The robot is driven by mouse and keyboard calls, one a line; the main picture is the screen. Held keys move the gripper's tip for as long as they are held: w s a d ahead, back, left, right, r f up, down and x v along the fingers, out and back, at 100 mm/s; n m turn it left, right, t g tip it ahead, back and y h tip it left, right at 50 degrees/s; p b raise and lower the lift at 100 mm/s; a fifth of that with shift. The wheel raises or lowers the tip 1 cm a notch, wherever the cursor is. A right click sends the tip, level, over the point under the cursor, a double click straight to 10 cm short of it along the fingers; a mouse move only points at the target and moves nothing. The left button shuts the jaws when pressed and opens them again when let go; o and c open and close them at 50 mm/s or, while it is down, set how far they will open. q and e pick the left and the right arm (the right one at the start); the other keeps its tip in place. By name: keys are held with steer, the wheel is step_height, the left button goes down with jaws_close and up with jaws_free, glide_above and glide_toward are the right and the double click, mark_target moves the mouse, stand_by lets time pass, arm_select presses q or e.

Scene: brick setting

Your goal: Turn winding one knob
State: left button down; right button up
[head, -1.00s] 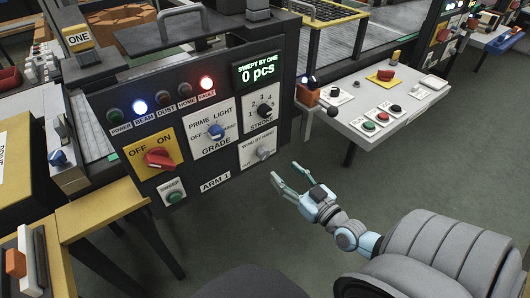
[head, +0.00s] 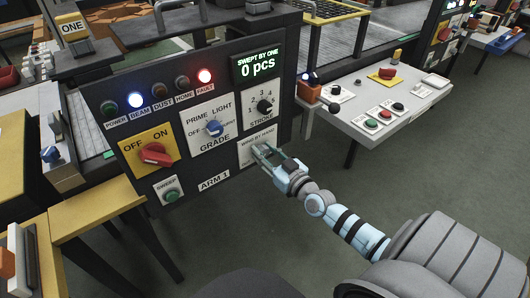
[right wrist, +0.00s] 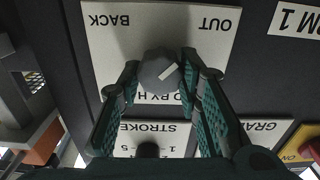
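The winding knob (right wrist: 158,72) is round and grey with a pale pointer line. It sits on the white "WIND BY HAND" plate (head: 244,159), low on the right of the dark control panel. The right wrist view shows the plate upside down, with "BACK" and "OUT" marked on it. There the pointer slants toward the upper right, on the "OUT" side. My right gripper (head: 262,148) is at the knob, its two green-padded fingers (right wrist: 159,75) closed in on opposite sides of it. In the head view the fingers mostly hide the knob. My left gripper is not in view.
The panel (head: 222,178) also carries the red on/off switch (head: 155,154), blue grade knob (head: 213,128), black stroke knob (head: 264,106) and green sweep button (head: 171,195). Its display (head: 256,67) reads "0 pcs". A white side table (head: 405,120) stands at right; the floor between is clear.

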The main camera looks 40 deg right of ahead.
steer(key=shift+c, duration=0.8)
steer(key=shift+m, duration=1.2)
steer(key=o, duration=1.1)
steer(key=shift+d, duration=0.1)
steer(key=shift+o, duration=0.2)
